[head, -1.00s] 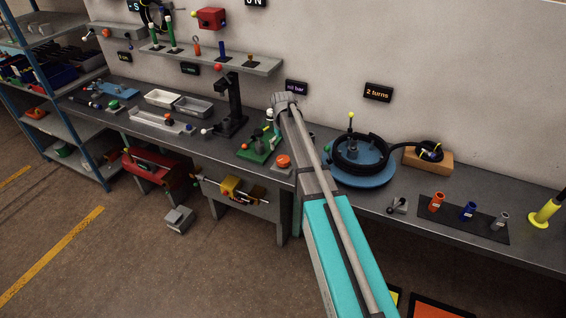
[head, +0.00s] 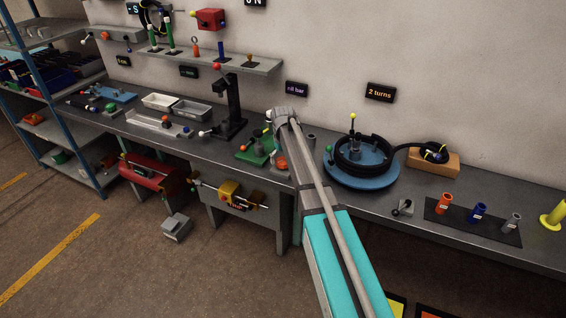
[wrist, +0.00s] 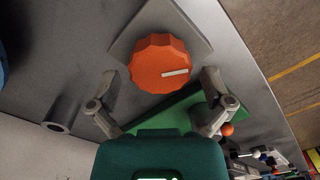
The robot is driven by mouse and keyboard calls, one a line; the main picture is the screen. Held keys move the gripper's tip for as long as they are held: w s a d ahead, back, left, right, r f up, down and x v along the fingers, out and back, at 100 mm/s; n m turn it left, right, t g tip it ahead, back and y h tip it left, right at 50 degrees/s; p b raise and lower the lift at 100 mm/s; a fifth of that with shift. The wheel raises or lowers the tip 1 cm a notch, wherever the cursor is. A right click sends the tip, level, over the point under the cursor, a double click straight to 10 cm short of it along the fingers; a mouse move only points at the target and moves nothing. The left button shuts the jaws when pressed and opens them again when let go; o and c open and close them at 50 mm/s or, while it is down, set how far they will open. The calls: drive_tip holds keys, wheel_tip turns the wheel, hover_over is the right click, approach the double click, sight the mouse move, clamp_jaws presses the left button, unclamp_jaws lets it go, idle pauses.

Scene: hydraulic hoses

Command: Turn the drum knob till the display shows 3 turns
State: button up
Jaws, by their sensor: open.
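The blue drum (head: 385,181), with black hose coiled on it, sits on the bench in the head view. A green ball knob (head: 329,148) shows at its left edge, and a yellow-tipped post (head: 352,117) rises at its back. The display (head: 380,92) on the wall above reads "2 turns". My gripper (wrist: 158,75) is open and empty in the wrist view. Its fingers are spread to either side of an orange ribbed knob (wrist: 160,62) with a white mark; I cannot tell whether they touch it.
The orange knob is on a grey plate (wrist: 192,25) beside a green base (wrist: 180,116). A grey tube (wrist: 62,113) stands nearby. A purple-lettered display (head: 297,89) reads in bar. Right of the drum are a wooden block (head: 432,165) and coloured cylinders on a dark mat (head: 490,230).

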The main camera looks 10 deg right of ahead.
idle(0.3)
drive_tip(key=c, duration=1)
drive_tip(key=shift+o, duration=0.2)
drive_tip(key=shift+n, duration=3.1)
drive_tip(key=o, duration=1)
drive_tip(key=shift+c, duration=0.2)
